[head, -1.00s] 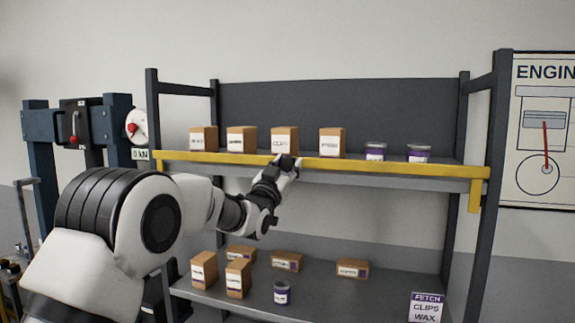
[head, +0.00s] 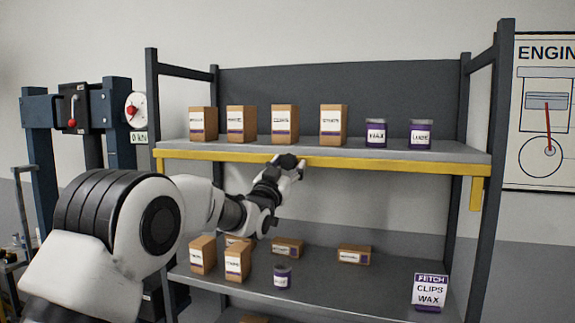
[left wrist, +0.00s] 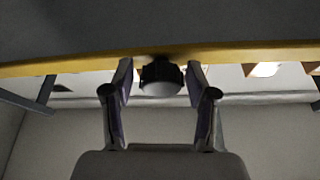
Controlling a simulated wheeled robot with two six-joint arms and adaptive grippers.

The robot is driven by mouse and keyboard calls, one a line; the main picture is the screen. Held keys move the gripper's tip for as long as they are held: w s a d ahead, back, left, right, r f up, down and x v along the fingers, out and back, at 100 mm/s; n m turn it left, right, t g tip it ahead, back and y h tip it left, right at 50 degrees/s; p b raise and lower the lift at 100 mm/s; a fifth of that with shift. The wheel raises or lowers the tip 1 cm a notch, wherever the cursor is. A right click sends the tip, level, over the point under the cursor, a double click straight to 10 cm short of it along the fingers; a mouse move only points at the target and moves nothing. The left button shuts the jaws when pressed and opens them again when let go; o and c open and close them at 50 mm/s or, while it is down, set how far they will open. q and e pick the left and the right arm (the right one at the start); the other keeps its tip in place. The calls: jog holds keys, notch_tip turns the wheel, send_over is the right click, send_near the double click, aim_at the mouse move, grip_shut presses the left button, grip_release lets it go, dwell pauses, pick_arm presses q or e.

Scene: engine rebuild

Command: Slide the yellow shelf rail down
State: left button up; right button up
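The yellow rail (head: 400,167) runs along the front of the upper shelf, just below its grey edge. Its right end has a short piece hanging down (head: 477,192). My left gripper (head: 290,170) is at the middle of the rail, at its lower edge. In the left wrist view, the two fingers (left wrist: 160,90) are spread apart on either side of a dark round knob (left wrist: 162,76) in front of the rail (left wrist: 240,55). I cannot tell whether either finger touches the knob. My right gripper is not in view.
The upper shelf (head: 260,147) holds several cardboard boxes (head: 285,124) and two purple-labelled tins (head: 376,133). The space between the shelves right of my gripper is clear.

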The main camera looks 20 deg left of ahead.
pick_arm(q)
jog(key=shift+s+r, duration=0.1)
jog(key=shift+s, duration=0.05)
jog(key=v, duration=1.1)
jog(key=shift+s+f, duration=0.25)
jog(key=shift+s, duration=0.05)
